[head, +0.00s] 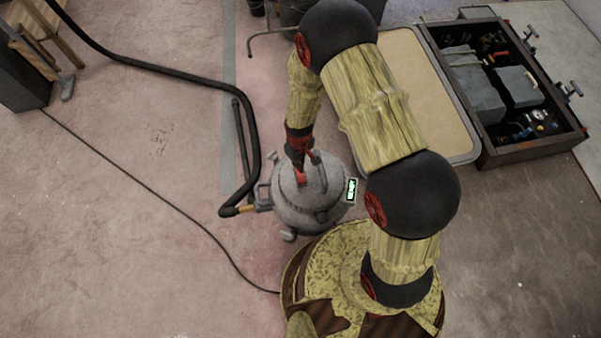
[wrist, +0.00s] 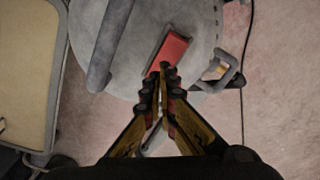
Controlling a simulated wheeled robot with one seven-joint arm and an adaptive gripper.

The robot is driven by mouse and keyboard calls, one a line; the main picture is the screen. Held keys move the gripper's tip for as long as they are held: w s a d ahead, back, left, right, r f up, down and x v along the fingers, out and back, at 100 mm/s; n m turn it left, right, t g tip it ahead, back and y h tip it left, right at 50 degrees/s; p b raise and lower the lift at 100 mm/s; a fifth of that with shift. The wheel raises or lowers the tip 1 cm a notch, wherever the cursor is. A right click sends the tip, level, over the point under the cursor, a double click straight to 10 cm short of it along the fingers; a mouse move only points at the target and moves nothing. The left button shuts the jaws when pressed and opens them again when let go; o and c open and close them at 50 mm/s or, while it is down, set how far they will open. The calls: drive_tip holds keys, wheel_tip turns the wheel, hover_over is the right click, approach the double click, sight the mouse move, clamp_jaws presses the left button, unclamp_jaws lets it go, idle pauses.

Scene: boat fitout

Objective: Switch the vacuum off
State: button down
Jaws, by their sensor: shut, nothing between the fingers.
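The vacuum (head: 312,207) is a grey round canister standing on the floor, seen from above. Its lid fills the top of the wrist view (wrist: 205,30). A red rocker-like switch (wrist: 172,52) lies on the lid beside a grey bar handle (wrist: 110,45). My gripper (wrist: 165,68) is shut and empty, with its fingertips at the near end of the red switch. I cannot tell whether they touch it or which way the switch is set. In the head view my gripper (head: 299,162) points down over the lid, and my arm hides part of it.
A black hose (head: 252,130) curves along the vacuum's left side. A thin cable (head: 150,185) crosses the floor. A small green-lit panel (head: 351,190) is at the vacuum's right. The left floor is mostly clear.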

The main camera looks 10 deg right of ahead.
wheel_tip(320, 180, up, 5)
drive_tip(key=p, duration=0.3)
drive_tip(key=shift+s, duration=0.1)
idle(0.7)
drive_tip(key=s+d+r+m+g, duration=0.1)
drive_tip(key=s+g, duration=0.1)
drive_tip(key=s, duration=0.4)
drive_tip(key=s+d+r+m+t, duration=0.1)
drive_tip(key=s+d+r+t, duration=0.1)
drive_tip(key=r, duration=1.3)
drive_tip(key=s+d+r+m+t, duration=0.2)
drive_tip(key=s+r, duration=0.3)
drive_tip(key=r, duration=1.1)
drive_tip(key=s+d+r+m+t, duration=0.2)
drive_tip(key=s+d+r+t, duration=0.1)
drive_tip(key=r, duration=1.3)
drive_tip(key=shift+s+d+t+p, duration=0.2)
drive_tip(key=shift+d+t+p, duration=0.1)
drive_tip(key=shift+d+p, duration=0.25)
